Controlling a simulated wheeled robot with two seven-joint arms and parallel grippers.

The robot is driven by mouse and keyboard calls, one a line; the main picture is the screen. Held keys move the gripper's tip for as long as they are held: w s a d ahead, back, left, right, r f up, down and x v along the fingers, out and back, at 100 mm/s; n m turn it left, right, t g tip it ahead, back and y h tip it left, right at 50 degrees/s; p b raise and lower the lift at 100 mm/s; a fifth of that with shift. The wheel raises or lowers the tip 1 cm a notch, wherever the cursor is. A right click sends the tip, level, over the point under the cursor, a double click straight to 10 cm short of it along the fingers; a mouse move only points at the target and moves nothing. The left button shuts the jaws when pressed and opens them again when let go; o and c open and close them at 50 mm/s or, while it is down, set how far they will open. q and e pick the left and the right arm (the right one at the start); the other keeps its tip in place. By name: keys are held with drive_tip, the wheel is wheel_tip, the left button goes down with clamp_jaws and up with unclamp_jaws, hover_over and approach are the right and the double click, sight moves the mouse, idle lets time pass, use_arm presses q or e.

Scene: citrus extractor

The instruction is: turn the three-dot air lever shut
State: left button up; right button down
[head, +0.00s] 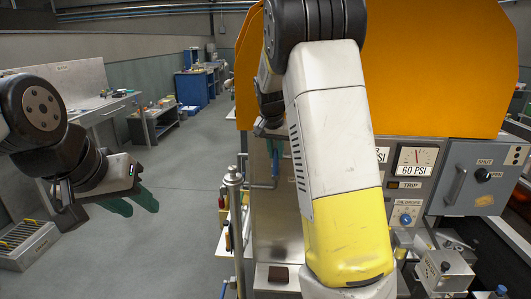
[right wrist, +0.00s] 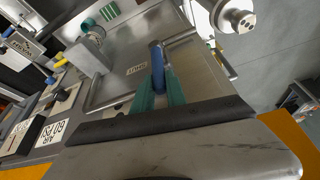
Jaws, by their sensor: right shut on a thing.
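A blue lever handle (right wrist: 157,57) stands between the two green fingers of my right gripper (right wrist: 160,90) in the right wrist view. The gripper is shut on it near the fingertips. A small plate reading SHUT (right wrist: 136,70) is on the metal panel beside the handle. In the head view my right gripper (head: 274,150) is partly hidden behind my forearm, with a blue part (head: 264,185) just below it. I cannot make out three dots beside this lever. My left gripper (head: 136,206) hangs empty at the left, its green fingers apart.
An orange hood (head: 435,70) rises behind. A vertical pipe (head: 235,215) stands near the blue part. The left floor is open.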

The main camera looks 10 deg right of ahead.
drive_tip(key=s+d+f+m+t+y, duration=0.2)
drive_tip(key=d+f+m+t+y, duration=0.2)
drive_tip(key=d+f+y, duration=0.5)
drive_tip(key=shift+s+d+f+t+y, duration=0.15)
drive_tip(key=shift+s+f+t+y, duration=0.25)
drive_tip(key=shift+t+y, duration=1.9)
drive_tip(key=shift+g+y, duration=0.9)
drive_tip(key=shift+y, duration=0.2)
drive_tip(key=c, duration=1.3)
unclamp_jaws()
drive_tip(key=shift+w, duration=0.1)
drive_tip(key=shift+c, duration=0.2)
